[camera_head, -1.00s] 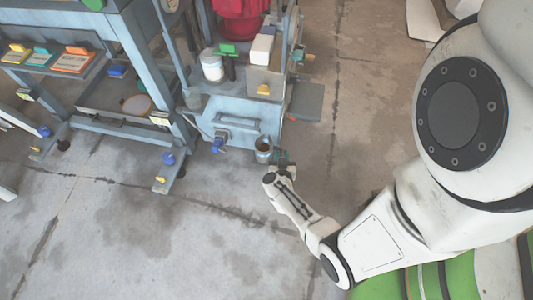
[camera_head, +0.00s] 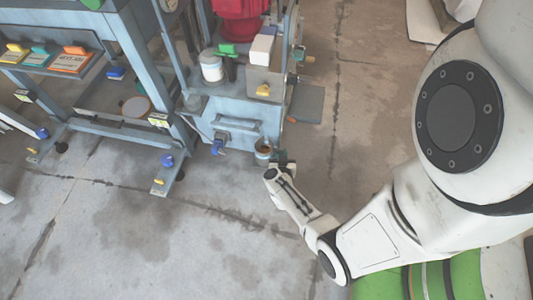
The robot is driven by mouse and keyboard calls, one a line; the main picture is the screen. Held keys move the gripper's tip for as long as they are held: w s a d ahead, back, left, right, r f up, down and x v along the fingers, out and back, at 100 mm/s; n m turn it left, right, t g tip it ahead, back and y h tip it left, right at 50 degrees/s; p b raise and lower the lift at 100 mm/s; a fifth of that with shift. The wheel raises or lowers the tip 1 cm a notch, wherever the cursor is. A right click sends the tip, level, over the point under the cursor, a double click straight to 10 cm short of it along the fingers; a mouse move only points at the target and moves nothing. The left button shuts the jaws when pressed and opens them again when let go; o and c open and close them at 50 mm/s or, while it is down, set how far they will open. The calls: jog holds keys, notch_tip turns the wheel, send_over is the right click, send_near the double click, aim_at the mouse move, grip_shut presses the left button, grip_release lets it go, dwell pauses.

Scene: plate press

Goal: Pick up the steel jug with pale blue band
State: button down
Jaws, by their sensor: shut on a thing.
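The steel jug (camera_head: 263,151) is a small grey, open-topped vessel with a brownish inside. It is upright beside the lower front right corner of the blue press base. Its band is too small to make out clearly. My gripper (camera_head: 276,158) is at the jug's right side, shut on it, with the arm reaching in from the lower right. The fingertips are small and partly hidden, and I cannot tell whether the jug touches the floor.
The blue press (camera_head: 238,110) stands just behind the jug, with a white canister (camera_head: 212,67) on it. A blue bench frame (camera_head: 125,131) is at the left, with a blue knob (camera_head: 167,161) on its foot. Concrete floor (camera_head: 140,235) in front is clear.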

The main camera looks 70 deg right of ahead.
jog(key=shift+r, duration=0.15)
jog(key=shift+a+r+p, duration=0.2)
jog(key=shift+r+p, duration=0.25)
jog(key=shift+p, duration=0.3)
notch_tip(320, 180, up, 6)
jog(key=p, duration=0.6)
jog(key=shift+r, duration=0.15)
jog(key=s+a+p, duration=0.1)
jog(key=a, duration=1.8)
jog(key=shift+s+a+f, duration=0.2)
jog(key=shift+s+f, duration=0.05)
